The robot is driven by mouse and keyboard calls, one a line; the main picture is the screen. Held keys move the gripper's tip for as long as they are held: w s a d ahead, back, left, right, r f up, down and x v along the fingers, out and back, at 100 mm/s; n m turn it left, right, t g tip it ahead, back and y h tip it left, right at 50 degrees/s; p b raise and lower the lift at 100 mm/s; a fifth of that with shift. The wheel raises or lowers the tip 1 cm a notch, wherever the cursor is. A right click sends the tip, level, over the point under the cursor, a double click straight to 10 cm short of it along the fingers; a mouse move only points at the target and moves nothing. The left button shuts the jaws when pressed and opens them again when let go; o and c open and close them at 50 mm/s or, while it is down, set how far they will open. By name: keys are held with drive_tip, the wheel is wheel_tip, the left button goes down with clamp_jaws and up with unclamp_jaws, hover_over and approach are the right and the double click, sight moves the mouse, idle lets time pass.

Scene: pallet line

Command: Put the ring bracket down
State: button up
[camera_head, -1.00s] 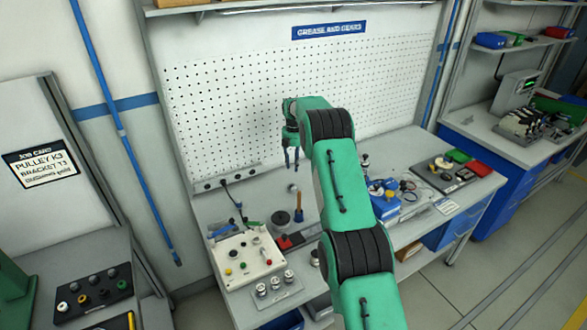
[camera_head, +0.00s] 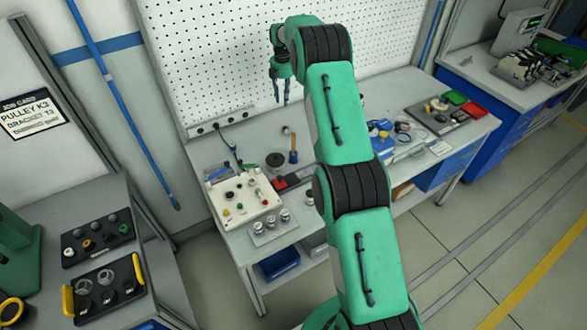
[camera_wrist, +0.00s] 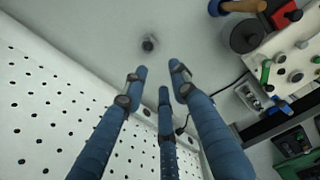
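My gripper (camera_head: 281,102) hangs fingers-down above the back of the workbench, in front of the pegboard. In the wrist view its blue fingers (camera_wrist: 160,78) are spread with nothing between them. A small grey round piece with a dark middle (camera_wrist: 149,43) is on the bench surface beyond the fingertips, apart from them. It also shows in the head view (camera_head: 286,130), just below the gripper. It may be the ring bracket, but it is too small to tell its shape.
A wooden-handled tool (camera_head: 293,148), a black round part (camera_head: 275,160) and a white control box (camera_head: 243,198) stand near the piece. The pegboard (camera_head: 225,70) rises close behind. At left, a yellow-handled tray (camera_head: 103,290) and a black tray (camera_head: 97,238) sit on another bench.

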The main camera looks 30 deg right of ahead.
drive_tip(key=s+a+r+m+t, duration=0.1)
drive_tip(key=s+a+r+m, duration=0.1)
drive_tip(key=s+a+r, duration=0.5)
drive_tip(key=s+a+r+m, duration=0.2)
drive_tip(key=s+a+r, duration=0.1)
drive_tip(key=r, duration=0.7)
drive_tip(key=s+a+r+m+t, duration=0.15)
drive_tip(key=s+a+r, duration=0.3)
drive_tip(key=r, duration=0.45)
drive_tip(key=s+a+r+m, duration=0.2)
drive_tip(key=s+a+r, duration=0.2)
drive_tip(key=s, duration=0.6)
drive_tip(key=s+a+r+m, duration=0.3)
drive_tip(key=s+a+r, duration=0.2)
drive_tip(key=s, duration=0.4)
drive_tip(key=s+a+f+m+t, duration=0.1)
drive_tip(key=s+a+f+m, duration=0.1)
drive_tip(key=s, duration=0.7)
drive_tip(key=s+a+f+m+t, duration=0.1)
drive_tip(key=s+a+f+m, duration=0.1)
drive_tip(key=s, duration=0.8)
drive_tip(key=s+a+f+m+t, duration=0.1)
drive_tip(key=s+a+f+m, duration=0.1)
drive_tip(key=s, duration=0.7)
drive_tip(key=shift+s+a, duration=0.15)
drive_tip(key=shift+a, duration=0.45)
drive_tip(key=shift+f+m, duration=0.15)
drive_tip(key=shift+m, duration=0.1)
